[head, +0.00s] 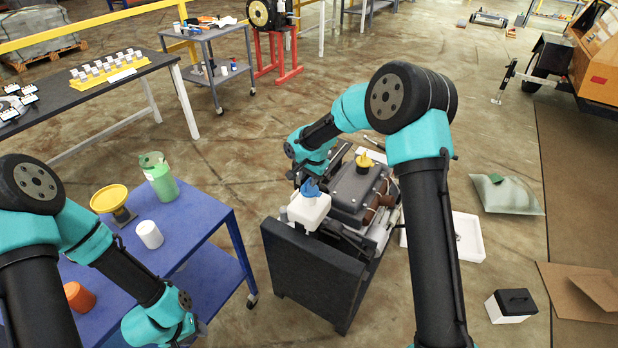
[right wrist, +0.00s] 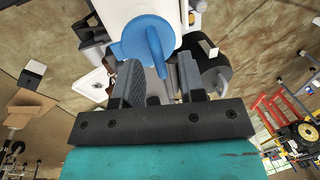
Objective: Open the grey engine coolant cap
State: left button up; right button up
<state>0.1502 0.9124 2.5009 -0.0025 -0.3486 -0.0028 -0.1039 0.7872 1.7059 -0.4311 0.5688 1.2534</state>
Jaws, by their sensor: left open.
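A blue cap (head: 311,188) with an upright fin sits on a white tank (head: 309,209) at the near side of the engine (head: 356,188). I see no plainly grey cap; the one on this tank looks blue. In the right wrist view the cap (right wrist: 146,42) is just ahead of my right gripper (right wrist: 158,75), its fin lined up between the two spread fingers, with gaps at both sides. In the head view my right gripper (head: 308,174) is close by the cap, its fingers mostly hidden. My left gripper (head: 196,331) is open and empty, low beside the blue table.
A yellow cap (head: 364,160) stands on the engine top. The blue table (head: 196,220) at left holds a green jug (head: 160,181), a yellow funnel (head: 110,200), a white cup (head: 149,234) and an orange container (head: 79,297). A dark panel (head: 312,274) fronts the engine.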

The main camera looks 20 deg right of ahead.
jog(key=shift+c, duration=0.5)
grip_shut()
